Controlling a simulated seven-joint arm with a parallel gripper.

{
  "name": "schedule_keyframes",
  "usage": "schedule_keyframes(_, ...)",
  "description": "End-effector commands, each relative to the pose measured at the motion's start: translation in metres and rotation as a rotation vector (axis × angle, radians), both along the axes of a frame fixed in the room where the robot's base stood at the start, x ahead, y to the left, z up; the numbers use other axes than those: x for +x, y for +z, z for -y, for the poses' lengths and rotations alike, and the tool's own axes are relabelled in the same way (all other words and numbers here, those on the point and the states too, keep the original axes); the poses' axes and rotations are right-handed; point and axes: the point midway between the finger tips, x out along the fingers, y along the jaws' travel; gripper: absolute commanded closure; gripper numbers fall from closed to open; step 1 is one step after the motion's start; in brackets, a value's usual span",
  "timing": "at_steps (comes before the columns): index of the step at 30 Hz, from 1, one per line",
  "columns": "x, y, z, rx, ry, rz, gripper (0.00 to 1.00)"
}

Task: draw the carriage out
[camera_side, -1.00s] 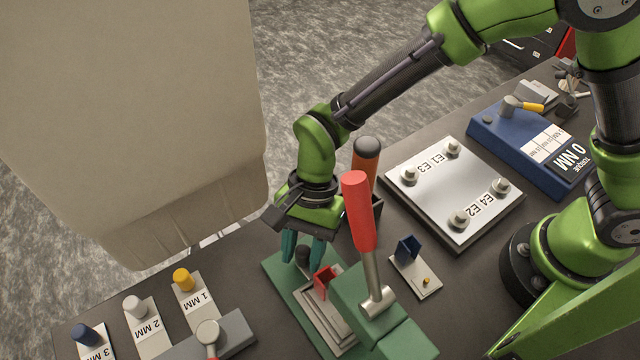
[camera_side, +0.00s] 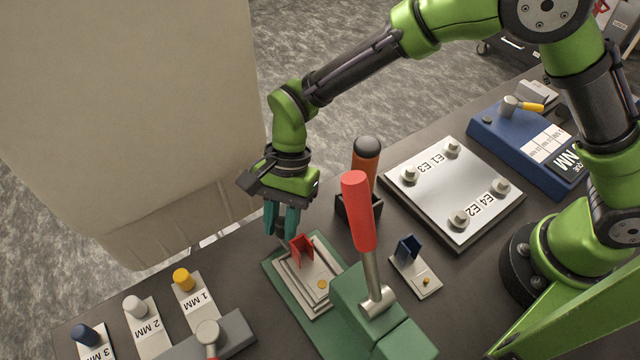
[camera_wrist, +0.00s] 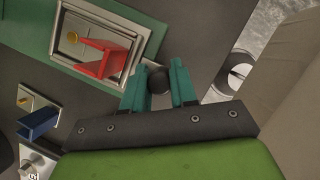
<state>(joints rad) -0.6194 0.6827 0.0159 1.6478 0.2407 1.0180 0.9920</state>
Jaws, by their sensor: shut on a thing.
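The carriage (camera_side: 318,295) is a stepped pale plate with a red bracket (camera_side: 302,250) and a small brass disc, lying on the green base (camera_side: 275,278) of the press. It also shows in the wrist view (camera_wrist: 66,49). It extends clear of the green press head (camera_side: 372,310), towards the base's far end. My gripper (camera_side: 283,232) is shut on a dark round knob (camera_wrist: 158,80) at the carriage's outer end. The teal fingers stand on either side of the knob and mostly hide it in the side view.
The press's red-handled lever (camera_side: 360,220) stands upright close right of the carriage. An orange-handled tool (camera_side: 366,165) stands in a dark holder behind. A small plate with a blue bracket (camera_side: 407,247) lies to the right. The bench edge and a beige curtain (camera_side: 130,120) lie beyond my gripper.

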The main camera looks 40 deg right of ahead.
Motion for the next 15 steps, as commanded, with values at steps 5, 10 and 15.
schedule_keyframes(5,0.0073,0.0014,0.0,0.005,-0.008,0.015,1.0)
schedule_keyframes(10,0.0085,0.0014,0.0005,0.005,-0.009,0.018,0.64)
schedule_keyframes(15,0.0074,0.0011,0.0007,0.004,-0.008,0.015,0.62)
